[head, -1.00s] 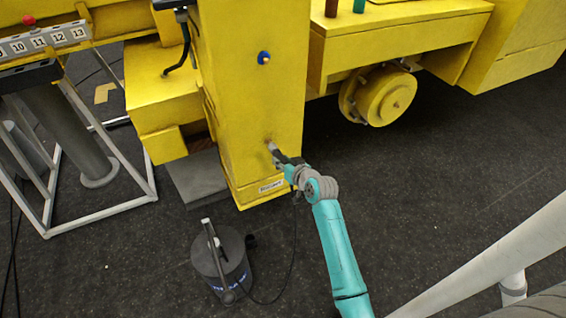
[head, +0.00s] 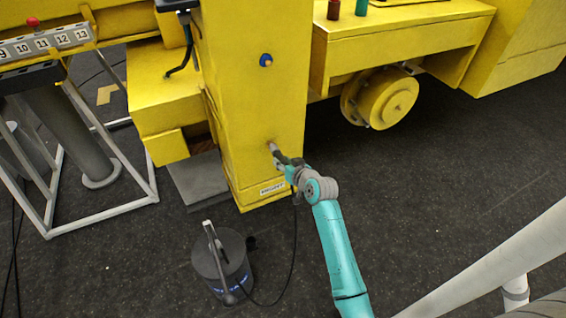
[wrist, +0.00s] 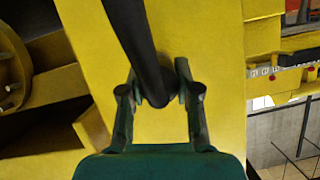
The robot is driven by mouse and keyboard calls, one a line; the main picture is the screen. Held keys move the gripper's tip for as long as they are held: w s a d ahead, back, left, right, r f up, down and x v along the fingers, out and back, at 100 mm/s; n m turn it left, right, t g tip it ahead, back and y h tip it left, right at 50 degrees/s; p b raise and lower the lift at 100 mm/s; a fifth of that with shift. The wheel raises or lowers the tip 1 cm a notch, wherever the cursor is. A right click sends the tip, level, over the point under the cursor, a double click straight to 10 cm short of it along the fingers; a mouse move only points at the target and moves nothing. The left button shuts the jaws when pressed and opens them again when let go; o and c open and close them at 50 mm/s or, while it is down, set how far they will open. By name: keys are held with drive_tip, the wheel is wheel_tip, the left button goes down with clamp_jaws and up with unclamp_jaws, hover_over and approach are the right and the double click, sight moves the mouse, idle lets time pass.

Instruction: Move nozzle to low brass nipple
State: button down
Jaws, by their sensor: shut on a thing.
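My gripper (head: 278,158) is at the lower front face of the yellow column (head: 270,110) in the head view. In the wrist view, its two fingers (wrist: 160,100) are shut around a dark nozzle (wrist: 135,35), which slants up between them. A black hose runs from near the gripper down to the dark canister (head: 222,265) on the floor. A small brass-coloured fitting (head: 272,147) shows just at the tip of the gripper on the column face. Whether the nozzle touches it cannot be told. A blue knob (head: 266,60) sits higher on the same face.
A grey frame stand (head: 150,175) is at the left, below a numbered panel (head: 45,47). A yellow wheel (head: 388,97) hangs under the machine at right. A grey plate (head: 200,180) lies beside the column base.

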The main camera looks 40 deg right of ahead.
drive_tip(key=shift+w+d, duration=0.2)
drive_tip(key=shift+w, duration=0.5)
drive_tip(key=c, duration=0.7)
unclamp_jaws()
drive_tip(key=shift+c, duration=0.2)
drive_tip(key=shift+s, duration=0.1)
drive_tip(key=v, duration=1.2)
drive_tip(key=shift+a, duration=0.15)
